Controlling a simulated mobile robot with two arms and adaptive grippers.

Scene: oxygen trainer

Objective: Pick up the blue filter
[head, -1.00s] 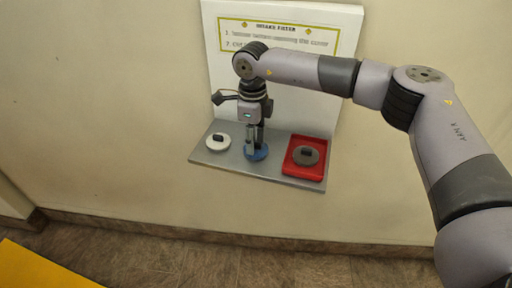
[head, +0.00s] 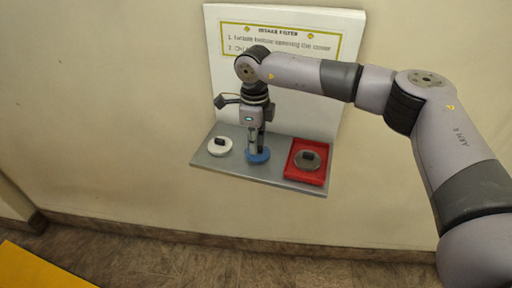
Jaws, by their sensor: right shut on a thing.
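The blue filter (head: 258,157) is a small round disc on the grey shelf (head: 231,169), between a white disc and a red tray. My right gripper (head: 257,150) points down over it and is shut on it; the fingers hide its upper middle. I cannot tell whether the filter is lifted off the shelf. My left gripper is not in view.
A white disc with a dark knob (head: 220,146) sits left on the shelf. A red tray (head: 290,173) holding a grey disc with a dark knob (head: 307,159) is at right. A white sign panel (head: 351,30) rises behind. A yellow surface (head: 35,270) is at lower left.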

